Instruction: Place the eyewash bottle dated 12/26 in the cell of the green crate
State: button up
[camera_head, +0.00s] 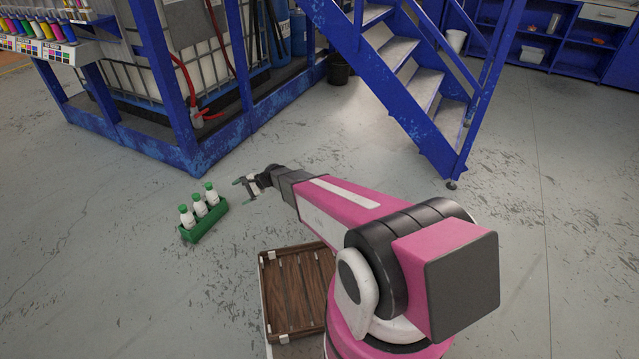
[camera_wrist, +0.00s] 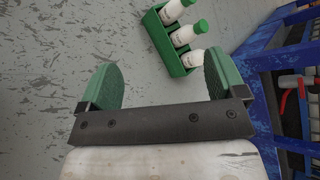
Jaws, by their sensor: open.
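A green crate (camera_head: 205,226) stands on the floor at the left in the head view. Three white bottles with green caps are in it: a near one (camera_head: 187,216), a middle one (camera_head: 200,206) and a far one (camera_head: 211,194). The wrist view shows the crate (camera_wrist: 160,38) at the top, with the bottles in a row. The labels are too small to read a date. My gripper (camera_head: 244,184) is open and empty, to the right of the crate and apart from it. In the wrist view, its green fingertips (camera_wrist: 164,85) have only bare floor between them.
A wooden-slatted box (camera_head: 297,290) stands in front of my base. A blue steel frame (camera_head: 190,145) rises behind the crate, and blue stairs (camera_head: 410,85) stand at the back right. A rack of coloured bottles (camera_head: 38,48) is at the far left. The floor around the crate is clear.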

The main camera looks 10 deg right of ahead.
jog(key=s+d+r+n+h, duration=0.3)
jog(key=s+d+r, duration=0.3)
jog(key=d, duration=0.3)
jog(key=s+d+r+n+h, duration=0.3)
jog(key=s+d+r+h, duration=0.2)
jog(key=s+d+r, duration=0.2)
jog(key=s+d+r+n+g+h, duration=0.1)
jog(key=s+d+r+n+h, duration=0.2)
jog(key=s+d+r, duration=0.3)
jog(key=s+d+h, duration=0.1)
jog(key=s+d, duration=0.2)
jog(key=d, duration=0.4)
jog(key=shift+s+d+r, duration=0.25)
jog(key=shift+r, duration=0.05)
jog(key=c, duration=0.3)
